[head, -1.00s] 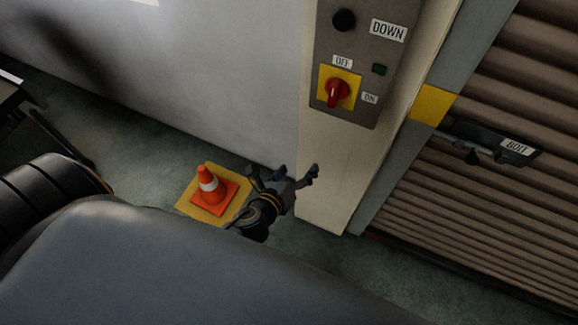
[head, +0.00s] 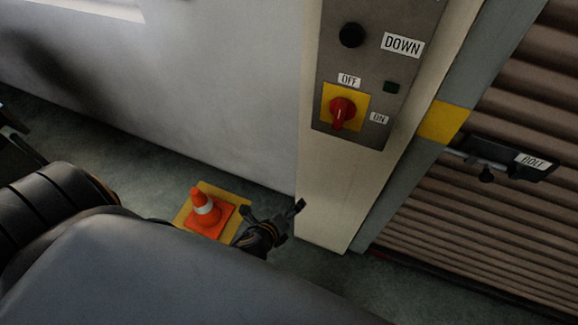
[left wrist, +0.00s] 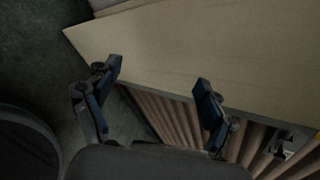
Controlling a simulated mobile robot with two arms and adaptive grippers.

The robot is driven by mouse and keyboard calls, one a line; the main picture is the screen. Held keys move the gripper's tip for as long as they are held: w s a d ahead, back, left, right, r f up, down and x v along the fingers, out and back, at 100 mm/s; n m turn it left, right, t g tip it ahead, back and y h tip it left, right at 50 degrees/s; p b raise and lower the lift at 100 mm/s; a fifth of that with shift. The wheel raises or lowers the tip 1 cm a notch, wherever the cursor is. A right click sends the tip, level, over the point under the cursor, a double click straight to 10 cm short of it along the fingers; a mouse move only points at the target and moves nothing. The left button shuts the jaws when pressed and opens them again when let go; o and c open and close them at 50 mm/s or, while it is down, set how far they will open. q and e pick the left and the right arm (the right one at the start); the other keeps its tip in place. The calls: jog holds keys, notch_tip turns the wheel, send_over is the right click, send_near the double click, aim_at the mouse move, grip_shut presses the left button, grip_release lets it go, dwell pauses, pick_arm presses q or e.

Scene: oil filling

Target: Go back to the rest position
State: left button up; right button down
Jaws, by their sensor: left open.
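My left gripper (head: 272,222) shows low in the middle of the head view, between the traffic cone and the foot of the cream post. It also shows in the left wrist view (left wrist: 155,95), where its two fingers are spread apart with nothing between them. The post (left wrist: 200,45) and the ribbed shutter (left wrist: 170,115) lie beyond the fingers. My right gripper is not in either view.
An orange traffic cone (head: 207,209) stands on a yellow floor patch (head: 183,215) by the grey wall. A control panel with a red switch (head: 342,112) is on the post (head: 325,190). A shutter (head: 480,225) with a bolt (head: 500,155) is at right.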

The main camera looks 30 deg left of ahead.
pick_arm(q)
jog(key=shift+f, duration=0.15)
dwell(0.4)
jog(key=s+a+f+n+g, duration=0.3)
jog(key=s+f+n+g, duration=0.2)
jog(key=s+f+n, duration=0.85)
jog(key=s+f+n+g, duration=0.2)
jog(key=s+f+n, duration=0.2)
jog(key=s, duration=0.5)
jog(key=s+f+n+g, duration=0.2)
jog(key=s+f+n, duration=0.2)
jog(key=s+f, duration=0.4)
jog(key=shift+s+f+g+b, duration=0.3)
jog(key=shift+s+g, duration=0.1)
jog(key=shift+s, duration=0.3)
